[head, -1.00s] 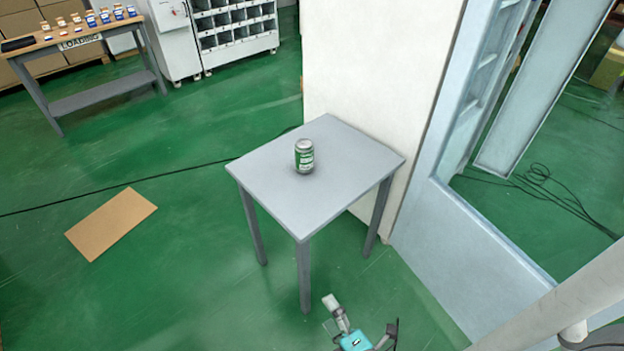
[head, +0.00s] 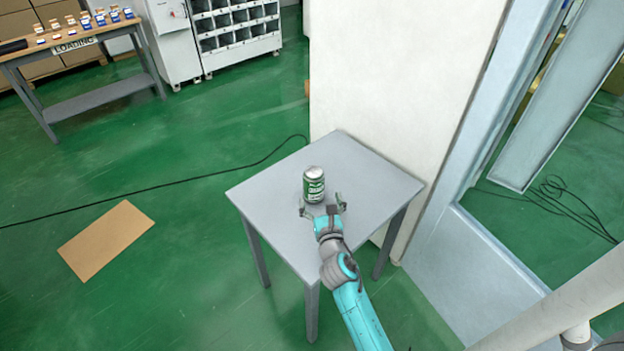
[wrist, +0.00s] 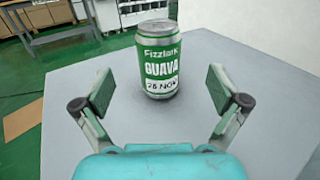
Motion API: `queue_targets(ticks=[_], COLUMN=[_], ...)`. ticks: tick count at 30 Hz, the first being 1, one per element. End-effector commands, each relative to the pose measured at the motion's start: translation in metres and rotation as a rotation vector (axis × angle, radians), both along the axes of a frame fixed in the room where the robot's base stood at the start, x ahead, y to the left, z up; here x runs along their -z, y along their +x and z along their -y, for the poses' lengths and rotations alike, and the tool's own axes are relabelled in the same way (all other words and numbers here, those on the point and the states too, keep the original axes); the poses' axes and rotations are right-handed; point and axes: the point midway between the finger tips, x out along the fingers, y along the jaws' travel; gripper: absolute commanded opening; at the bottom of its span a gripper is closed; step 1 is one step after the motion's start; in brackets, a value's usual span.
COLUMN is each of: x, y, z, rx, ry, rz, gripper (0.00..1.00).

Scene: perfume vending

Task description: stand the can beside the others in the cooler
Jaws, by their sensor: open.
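A green and silver can (head: 314,184) stands upright on a small grey table (head: 270,200). In the wrist view the can (wrist: 158,62) reads "Fizzlark GUAVA" with a "26 NOV" label. My gripper (head: 322,204) is open, low over the table on the near side of the can. In the wrist view its two fingers (wrist: 161,90) are spread wide, one to each side and nearer than the can, not touching it. The cooler (head: 465,150), a tall white cabinet with a pale frame, stands right of the table. Its inside and any other cans are hidden.
A glass-like door panel (head: 555,100) stands open at the right, with loose black cables (head: 555,195) on the floor. A cardboard sheet (head: 106,240) lies on the green floor at left. A loading bench (head: 105,95) stands far back left.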

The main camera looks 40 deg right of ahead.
Motion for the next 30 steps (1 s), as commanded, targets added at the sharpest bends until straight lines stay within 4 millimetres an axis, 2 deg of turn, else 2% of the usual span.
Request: queue_targets(ticks=[6, 14, 24, 30], x=[-0.001, 0.0, 0.001, 0.002], y=[0.028, 0.043, 0.079, 0.085], z=[0.015, 0.023, 0.043, 0.045], rx=[-0.001, -0.002, -0.001, -0.002], ry=[0.003, 0.004, 0.005, 0.006], rz=[0.003, 0.003, 0.003, 0.002], gripper=[0.97, 0.97, 0.97, 0.97])
